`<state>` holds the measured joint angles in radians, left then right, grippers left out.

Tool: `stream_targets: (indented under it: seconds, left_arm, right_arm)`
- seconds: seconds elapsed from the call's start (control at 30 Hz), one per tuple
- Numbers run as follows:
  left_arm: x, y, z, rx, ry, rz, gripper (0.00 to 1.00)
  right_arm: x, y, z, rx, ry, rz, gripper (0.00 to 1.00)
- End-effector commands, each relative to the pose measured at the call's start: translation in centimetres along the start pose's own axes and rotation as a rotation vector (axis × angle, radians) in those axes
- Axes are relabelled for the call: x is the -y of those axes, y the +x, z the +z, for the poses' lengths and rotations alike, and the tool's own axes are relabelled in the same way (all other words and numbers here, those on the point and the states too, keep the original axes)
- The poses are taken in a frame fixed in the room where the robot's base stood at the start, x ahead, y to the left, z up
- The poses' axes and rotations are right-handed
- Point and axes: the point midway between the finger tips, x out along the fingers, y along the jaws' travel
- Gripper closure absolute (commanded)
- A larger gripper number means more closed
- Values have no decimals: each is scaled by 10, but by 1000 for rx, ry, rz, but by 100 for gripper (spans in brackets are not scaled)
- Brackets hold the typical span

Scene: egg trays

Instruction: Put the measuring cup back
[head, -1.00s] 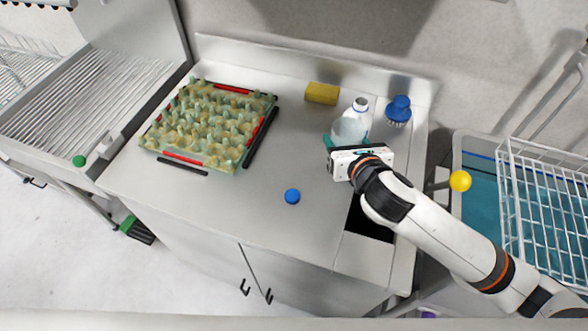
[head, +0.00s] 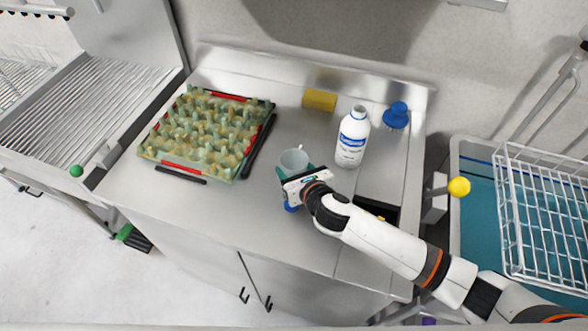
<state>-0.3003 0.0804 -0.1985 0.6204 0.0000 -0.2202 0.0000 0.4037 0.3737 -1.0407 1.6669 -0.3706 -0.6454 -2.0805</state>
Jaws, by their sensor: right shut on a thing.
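The measuring cup (head: 293,159) is a translucent pale cup above the middle of the steel counter. My right gripper (head: 297,174) is shut on it from the near side, its teal finger pads beside the cup. The gripper body hides the cup's lower part, and I cannot tell whether the cup touches the counter. A white bottle with a blue label (head: 352,138) stands upright and uncapped to the right of the cup. A blue cap (head: 291,208) lies on the counter, mostly hidden under the gripper. My left gripper is not in view.
A greenish egg tray (head: 206,133) lies at the counter's left. A yellow sponge (head: 320,99) and a blue brush (head: 396,116) are along the back. A dark opening (head: 378,210) lies partly under my right arm. A wire basket (head: 548,220) is at the right.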

Motion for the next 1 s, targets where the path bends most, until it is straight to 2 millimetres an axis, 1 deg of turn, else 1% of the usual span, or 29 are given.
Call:
stream_targets:
  seconds: [0.03,0.27,0.4,0.43,0.53,0.77,0.87,0.93,1.0]
  left_arm:
    - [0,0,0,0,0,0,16]
    - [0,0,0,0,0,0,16]
    - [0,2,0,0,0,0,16]
    - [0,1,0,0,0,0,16]
    - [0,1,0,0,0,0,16]
    - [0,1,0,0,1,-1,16]
    - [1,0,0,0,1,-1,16]
    - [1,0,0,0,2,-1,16]
    - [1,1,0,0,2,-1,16]
  right_arm:
    - [0,1,3,0,1,0,69]
    - [0,1,3,-1,0,0,69]
    - [0,3,6,0,1,0,69]
    - [0,2,6,-1,1,0,39]
    - [0,2,6,0,1,0,23]
    - [0,2,5,-1,1,0,22]
    - [0,1,2,-1,0,0,22]
    - [0,-3,3,0,-1,0,22]
    - [0,-11,3,-1,-1,-1,22]
